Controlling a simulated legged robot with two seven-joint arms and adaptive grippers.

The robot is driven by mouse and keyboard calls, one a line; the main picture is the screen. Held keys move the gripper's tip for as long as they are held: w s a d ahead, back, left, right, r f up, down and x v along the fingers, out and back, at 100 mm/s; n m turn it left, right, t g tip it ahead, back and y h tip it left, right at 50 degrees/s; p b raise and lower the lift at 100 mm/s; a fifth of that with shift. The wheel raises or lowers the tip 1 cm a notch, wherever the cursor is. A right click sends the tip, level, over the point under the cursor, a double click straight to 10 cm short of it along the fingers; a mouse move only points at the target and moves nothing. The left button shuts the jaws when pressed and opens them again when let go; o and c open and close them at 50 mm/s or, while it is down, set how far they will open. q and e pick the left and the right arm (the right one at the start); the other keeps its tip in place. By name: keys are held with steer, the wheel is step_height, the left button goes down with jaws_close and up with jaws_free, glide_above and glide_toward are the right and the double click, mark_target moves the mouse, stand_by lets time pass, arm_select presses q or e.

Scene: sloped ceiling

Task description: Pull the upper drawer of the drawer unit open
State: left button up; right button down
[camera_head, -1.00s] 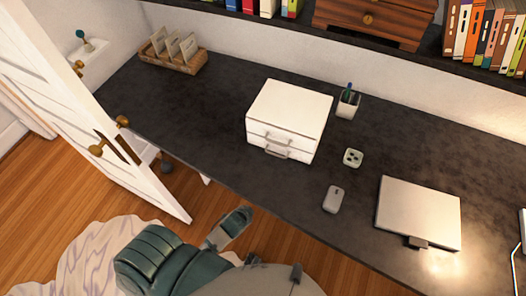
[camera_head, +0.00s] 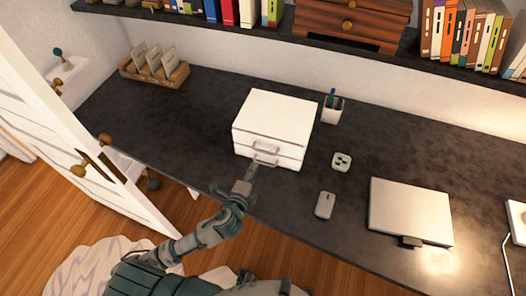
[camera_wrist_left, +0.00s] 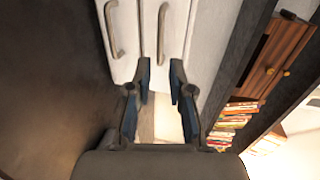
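The white drawer unit (camera_head: 275,115) stands on the dark desk, with two grey bar handles on its front. The upper drawer (camera_head: 287,146) looks closed, with its handle (camera_head: 265,147) above the lower one. My left gripper (camera_head: 252,174) is just in front of the unit's lower front. In the left wrist view, its two fingers (camera_wrist_left: 160,75) are spread and empty. The upper drawer's handle (camera_wrist_left: 162,35) lies ahead between the fingertips, seemingly apart from them. The lower handle (camera_wrist_left: 114,30) is to the left of the fingers. My right gripper is not in view.
A pen cup (camera_head: 331,110) stands right of the unit. A wooden card holder (camera_head: 154,70) is at the back left. A shelf hangs above; a white door stands left.

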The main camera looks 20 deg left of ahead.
mark_target(263, 151)
arm_select(q)
steer(key=x, duration=1)
steer(key=shift+w+d+f, duration=0.1)
steer(key=shift+w+d, duration=0.05)
steer(key=shift+w, duration=0.2)
steer(key=shift+c, duration=0.5)
steer(key=shift+a, duration=0.3)
jaws_close()
steer(key=shift+f, duration=0.1)
